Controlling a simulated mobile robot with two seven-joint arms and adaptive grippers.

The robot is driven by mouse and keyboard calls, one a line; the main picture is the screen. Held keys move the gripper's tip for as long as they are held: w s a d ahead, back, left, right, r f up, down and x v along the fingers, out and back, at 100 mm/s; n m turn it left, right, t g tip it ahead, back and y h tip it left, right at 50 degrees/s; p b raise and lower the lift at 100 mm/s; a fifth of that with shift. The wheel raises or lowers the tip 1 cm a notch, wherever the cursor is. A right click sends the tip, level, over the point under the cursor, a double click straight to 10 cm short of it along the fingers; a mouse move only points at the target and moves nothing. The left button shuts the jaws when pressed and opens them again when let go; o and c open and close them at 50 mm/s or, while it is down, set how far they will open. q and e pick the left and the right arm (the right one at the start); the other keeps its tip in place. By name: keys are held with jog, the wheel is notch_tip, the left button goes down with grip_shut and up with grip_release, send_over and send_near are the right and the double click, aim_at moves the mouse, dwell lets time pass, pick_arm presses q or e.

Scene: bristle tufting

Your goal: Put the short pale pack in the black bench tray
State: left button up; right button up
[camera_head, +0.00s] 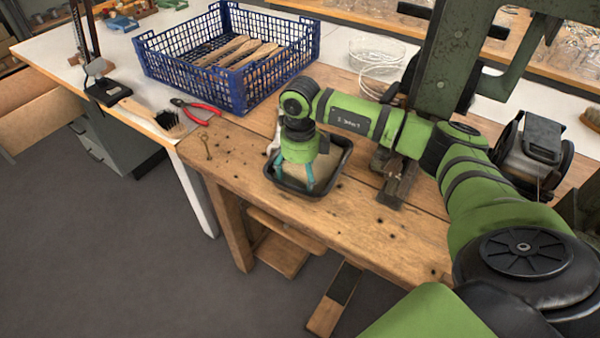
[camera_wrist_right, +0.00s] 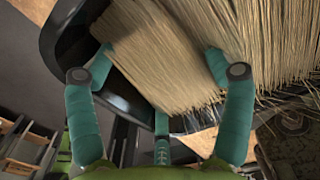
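The black bench tray (camera_head: 337,178) stands on the wooden bench and holds pale bristle material (camera_head: 331,165). My right gripper (camera_head: 296,186) points down into the tray, its teal fingers spread apart. In the right wrist view, a short pale bristle pack (camera_wrist_right: 165,75) lies tilted between the two front fingertips (camera_wrist_right: 160,52), by the tray's black wall (camera_wrist_right: 118,92). A larger pale bundle (camera_wrist_right: 275,40) lies beside it. I cannot tell whether the fingertips press on the short pack. The gripper and wrist hide part of the tray in the head view. My left gripper is out of view.
A blue crate (camera_head: 190,90) with several wooden brush handles (camera_head: 240,50) stands behind the tray. Red-handled pliers (camera_head: 198,110), a black-bristled brush (camera_head: 160,120) and a small key-like tool (camera_head: 207,148) lie to the left. Glass dishes (camera_head: 377,50) stand behind. The bench front is mostly clear.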

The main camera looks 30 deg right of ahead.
aim_at(300, 172)
jog(key=shift+r, duration=0.1)
jog(key=shift+r, duration=0.6)
notch_tip(300, 172, up, 11)
jog(key=b, duration=0.1)
dwell(0.4)
